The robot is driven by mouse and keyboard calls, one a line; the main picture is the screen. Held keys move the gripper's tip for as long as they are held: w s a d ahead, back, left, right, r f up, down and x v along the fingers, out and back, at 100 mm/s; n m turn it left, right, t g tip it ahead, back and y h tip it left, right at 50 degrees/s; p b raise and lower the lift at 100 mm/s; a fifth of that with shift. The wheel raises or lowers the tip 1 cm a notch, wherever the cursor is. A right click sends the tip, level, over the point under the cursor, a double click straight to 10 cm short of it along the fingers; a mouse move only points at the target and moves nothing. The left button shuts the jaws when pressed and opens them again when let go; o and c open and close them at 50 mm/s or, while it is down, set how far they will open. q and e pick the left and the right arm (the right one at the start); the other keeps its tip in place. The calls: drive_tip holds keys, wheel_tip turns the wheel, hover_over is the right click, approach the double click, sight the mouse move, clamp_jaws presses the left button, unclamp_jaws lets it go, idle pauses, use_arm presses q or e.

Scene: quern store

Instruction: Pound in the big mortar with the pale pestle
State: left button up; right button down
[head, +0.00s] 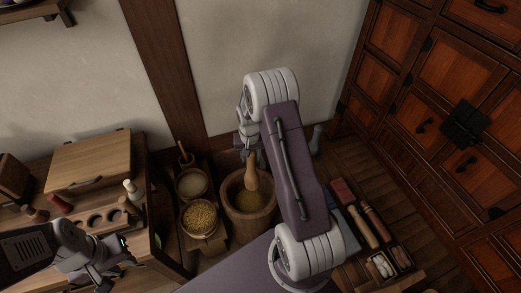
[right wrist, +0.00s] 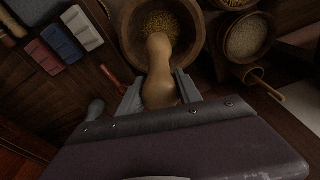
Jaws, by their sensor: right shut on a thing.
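The big wooden mortar (head: 240,225) stands on the floor near the wall with yellowish grain inside. It also shows in the right wrist view (right wrist: 130,25). The pale pestle (head: 252,176) is upright over the mortar's mouth, its lower end at or inside the opening; I cannot tell whether it touches the grain. My right gripper (head: 250,155) is shut on the upper part of the pestle, which also shows between the fingers in the right wrist view (right wrist: 158,75). My left gripper (head: 112,262) is away at the lower left, by the wooden table; its opening is unclear.
Bowls of yellow grain (head: 199,216) and pale grain (head: 192,183) stand left of the mortar. A wooden table (head: 60,215) bears a box and small bottles. Right of my arm lies a tray (head: 405,272) with wooden tools; a cabinet (head: 440,110) stands beyond.

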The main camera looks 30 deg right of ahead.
sight(248, 171)
drive_tip(key=shift+w+a+r, duration=0.2)
drive_tip(key=shift+w+a, duration=0.05)
drive_tip(key=shift+a, duration=0.45)
wheel_tip(248, 171, down, 10)
drive_tip(key=b, duration=0.8)
drive_tip(key=shift+r+b, duration=0.15)
drive_tip(key=shift+b, duration=0.2)
wheel_tip(248, 171, down, 7)
drive_tip(key=b, duration=0.4)
drive_tip(key=shift+r, duration=0.15)
